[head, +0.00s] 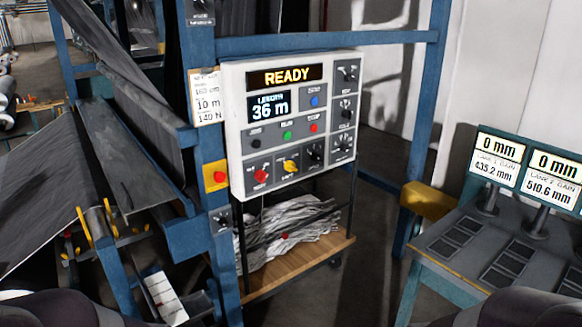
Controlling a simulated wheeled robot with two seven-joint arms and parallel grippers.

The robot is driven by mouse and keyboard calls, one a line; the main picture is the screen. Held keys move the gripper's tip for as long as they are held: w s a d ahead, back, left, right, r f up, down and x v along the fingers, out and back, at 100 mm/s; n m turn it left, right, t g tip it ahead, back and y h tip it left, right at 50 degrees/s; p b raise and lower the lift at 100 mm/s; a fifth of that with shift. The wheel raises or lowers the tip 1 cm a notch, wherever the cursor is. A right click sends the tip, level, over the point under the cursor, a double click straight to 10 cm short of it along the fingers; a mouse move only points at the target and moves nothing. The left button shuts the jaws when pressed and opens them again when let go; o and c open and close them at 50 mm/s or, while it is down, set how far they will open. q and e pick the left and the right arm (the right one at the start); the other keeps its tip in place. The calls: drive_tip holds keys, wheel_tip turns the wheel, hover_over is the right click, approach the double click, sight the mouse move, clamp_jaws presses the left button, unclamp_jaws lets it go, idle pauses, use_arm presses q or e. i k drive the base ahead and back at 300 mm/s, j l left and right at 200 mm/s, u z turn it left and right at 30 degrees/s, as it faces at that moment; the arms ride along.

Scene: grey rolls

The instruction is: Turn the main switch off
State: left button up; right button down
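A white control panel (238,140) hangs on a blue frame at the centre of the head view. Its lit sign (285,77) reads READY and its length display (269,107) reads 36 m. Along its bottom row are a red rotary knob (261,176), a yellow knob (290,165) and a black knob (315,152). The labels are too small to read, so I cannot tell for sure which is the main switch; the red knob looks likeliest. Neither gripper is in view; only dark rounded parts of mine show at the bottom corners.
A red button on a yellow box (216,176) sits on the blue post left of the panel. A cart (300,262) with crumpled sheet stands below. A teal bench (450,262) with displays is at right; a machine with dark fabric (60,190) is at left.

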sight(260, 176)
drive_tip(key=i+l+u, duration=0.1)
drive_tip(key=i+l, duration=0.75)
